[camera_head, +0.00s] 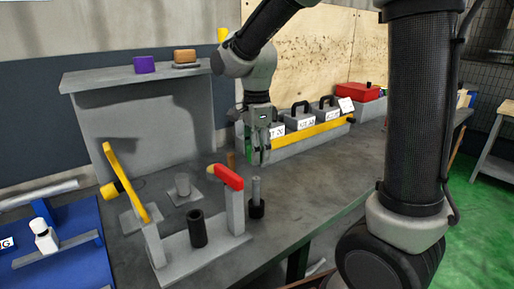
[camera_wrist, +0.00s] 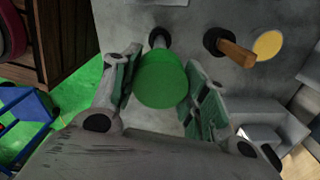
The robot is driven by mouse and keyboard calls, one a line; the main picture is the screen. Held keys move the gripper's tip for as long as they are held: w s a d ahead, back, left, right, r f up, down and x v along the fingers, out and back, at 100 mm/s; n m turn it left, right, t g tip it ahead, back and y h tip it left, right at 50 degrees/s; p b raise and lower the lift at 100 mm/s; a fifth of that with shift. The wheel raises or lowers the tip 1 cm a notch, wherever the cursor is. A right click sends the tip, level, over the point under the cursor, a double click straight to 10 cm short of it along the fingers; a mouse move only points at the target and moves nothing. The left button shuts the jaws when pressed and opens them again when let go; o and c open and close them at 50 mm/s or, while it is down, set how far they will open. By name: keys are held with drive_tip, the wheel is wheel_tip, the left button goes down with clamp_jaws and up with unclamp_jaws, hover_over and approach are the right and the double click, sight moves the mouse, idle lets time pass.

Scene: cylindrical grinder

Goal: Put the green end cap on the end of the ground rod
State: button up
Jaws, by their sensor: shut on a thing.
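My gripper (camera_wrist: 160,88) is shut on the green end cap (camera_wrist: 162,78), a round green piece between its two pads in the wrist view. In the head view my gripper (camera_head: 261,158) points down, just above an upright grey rod (camera_head: 256,190) standing in a black holder (camera_head: 256,208). A dark round holder top (camera_wrist: 158,37) shows just beyond the cap in the wrist view; the cap hides what is below it. The cap cannot be made out in the head view. I cannot tell whether the cap touches the rod.
A fixture with a red-topped post (camera_head: 229,178), a black cylinder (camera_head: 197,228) and a yellow bar (camera_head: 125,182) stands left of the rod. A tan handle (camera_wrist: 236,52) sits nearby. Labelled bins (camera_head: 299,122) and a red box (camera_head: 365,91) are behind. The bench right of the rod is clear.

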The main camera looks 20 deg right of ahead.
sight(257, 178)
drive_tip(key=shift+f, duration=2.5)
drive_tip(key=shift+f, duration=2.2)
drive_tip(key=o, duration=0.9)
wheel_tip(257, 178, up, 12)
